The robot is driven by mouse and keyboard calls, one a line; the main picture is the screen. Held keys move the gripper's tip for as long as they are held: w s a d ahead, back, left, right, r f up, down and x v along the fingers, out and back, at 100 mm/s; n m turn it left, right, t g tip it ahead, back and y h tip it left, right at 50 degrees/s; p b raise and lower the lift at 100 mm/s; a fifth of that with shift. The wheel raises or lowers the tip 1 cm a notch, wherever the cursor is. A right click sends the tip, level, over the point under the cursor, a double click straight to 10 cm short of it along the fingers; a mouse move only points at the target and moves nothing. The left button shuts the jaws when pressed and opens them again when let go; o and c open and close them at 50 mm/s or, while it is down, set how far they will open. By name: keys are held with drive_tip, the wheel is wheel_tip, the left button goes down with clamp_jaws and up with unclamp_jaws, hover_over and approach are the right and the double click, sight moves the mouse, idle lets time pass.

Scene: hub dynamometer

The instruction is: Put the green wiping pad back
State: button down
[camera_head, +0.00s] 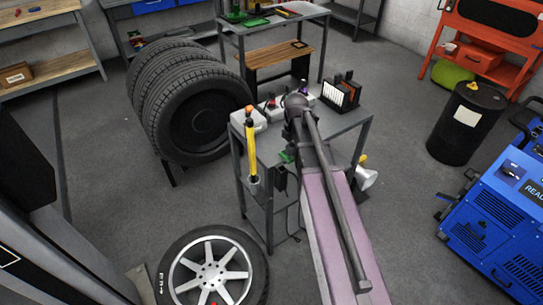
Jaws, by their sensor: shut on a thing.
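My arm (335,215) rises from the bottom right and crosses in front of the middle of a grey metal cart (345,123). Its far joint covers part of the cart top. My gripper and its fingers cannot be made out behind the arm. A small green patch (287,156) shows at the near edge of the cart, just left of my arm. It may be part of the green wiping pad, but most of it is hidden, and I cannot tell whether it is held or lying there. Another flat green thing (257,22) lies on the back bench.
On the cart stand a white box (254,118) and a dark rack (341,92). A yellow-handled tool (251,145) stands at its left side. Stacked tyres (195,100), an alloy wheel (212,272), a black drum (467,122) and a blue machine (500,220) surround it.

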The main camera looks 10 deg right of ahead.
drive_tip(key=shift+m, duration=0.3)
drive_tip(key=s, duration=0.1)
drive_tip(key=s+f, duration=0.1)
drive_tip(key=s+d, duration=0.1)
drive_tip(key=s, duration=0.1)
drive_tip(key=shift+s+d+f+b, duration=0.1)
drive_tip(key=shift+f+b, duration=0.1)
drive_tip(key=shift+b, duration=0.2)
drive_tip(key=w+a, duration=0.2)
drive_tip(key=w, duration=0.2)
drive_tip(key=w+a+f+b, duration=0.1)
drive_tip(key=w+a, duration=0.1)
drive_tip(key=w, duration=0.2)
drive_tip(key=w+a, duration=0.2)
drive_tip(key=w, duration=0.3)
drive_tip(key=shift+a+f, duration=0.2)
drive_tip(key=shift+a, duration=0.15)
drive_tip(key=shift+w, duration=0.1)
drive_tip(key=shift+w, duration=0.2)
drive_tip(key=shift+w+a+f+b, duration=0.3)
drive_tip(key=shift+w+f+b, duration=0.15)
drive_tip(key=shift+b, duration=0.2)
drive_tip(key=shift+s+f+b, duration=0.1)
drive_tip(key=shift+f+b, duration=1.3)
